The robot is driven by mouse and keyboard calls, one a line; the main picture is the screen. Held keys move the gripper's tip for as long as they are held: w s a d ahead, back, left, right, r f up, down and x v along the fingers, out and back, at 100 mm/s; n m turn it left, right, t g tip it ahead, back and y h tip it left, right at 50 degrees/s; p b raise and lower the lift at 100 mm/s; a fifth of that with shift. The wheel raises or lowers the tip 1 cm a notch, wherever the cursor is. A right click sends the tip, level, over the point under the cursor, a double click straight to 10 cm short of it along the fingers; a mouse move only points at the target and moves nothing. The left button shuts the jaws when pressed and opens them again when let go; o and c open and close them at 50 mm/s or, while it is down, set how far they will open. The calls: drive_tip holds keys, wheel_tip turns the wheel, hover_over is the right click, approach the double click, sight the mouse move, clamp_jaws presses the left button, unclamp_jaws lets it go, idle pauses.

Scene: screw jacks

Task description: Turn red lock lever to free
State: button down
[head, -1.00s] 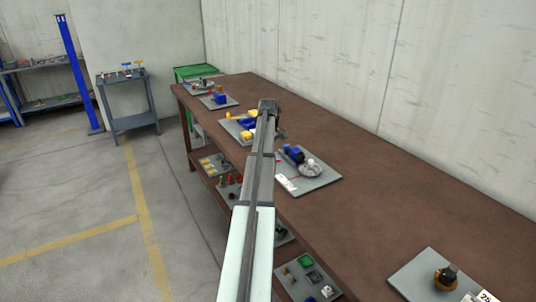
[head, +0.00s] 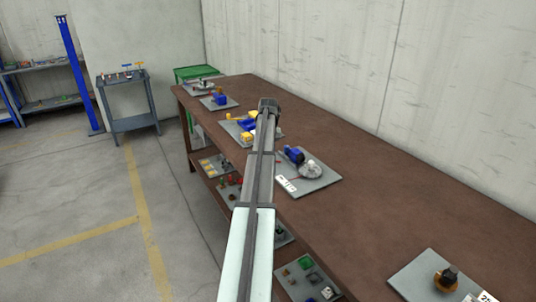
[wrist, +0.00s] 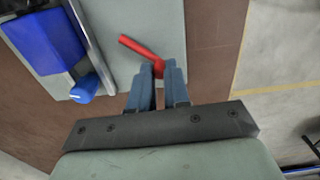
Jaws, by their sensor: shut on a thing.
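In the wrist view, the red lock lever (wrist: 139,48) lies slanted over a grey plate (wrist: 110,20). Its lower right end is between the fingertips of my gripper (wrist: 159,69), which is shut on it. The lever's other end points up and left, clear of the fingers. A blue block (wrist: 42,40) and a rounded blue part (wrist: 85,88) are to the left of the fingers. In the head view, my arm hides the gripper and I cannot make out the lever there.
A long brown workbench (head: 380,200) carries several grey plates with fixtures. One plate (head: 325,182) with blue and white parts is just right of my arm. The bench between it and the front right plate (head: 408,283) is clear.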

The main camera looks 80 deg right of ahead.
drive_tip(key=d+m, duration=0.1)
drive_tip(key=m, duration=0.1)
drive_tip(key=d+m, duration=0.1)
drive_tip(key=m, duration=0.1)
drive_tip(key=shift+s+d+m, duration=0.15)
drive_tip(key=shift+s+m, duration=0.05)
drive_tip(key=shift+m, duration=0.1)
drive_tip(key=shift+s+d+m, duration=0.3)
drive_tip(key=shift+d+m, duration=0.15)
drive_tip(key=shift+m, duration=0.7)
drive_tip(key=shift+s+d+m, duration=0.3)
drive_tip(key=shift+d+m, duration=0.15)
drive_tip(key=shift+m, duration=0.7)
drive_tip(key=c, duration=1.1)
unclamp_jaws()
wheel_tip(320, 180, up, 14)
drive_tip(key=shift+f, duration=0.1)
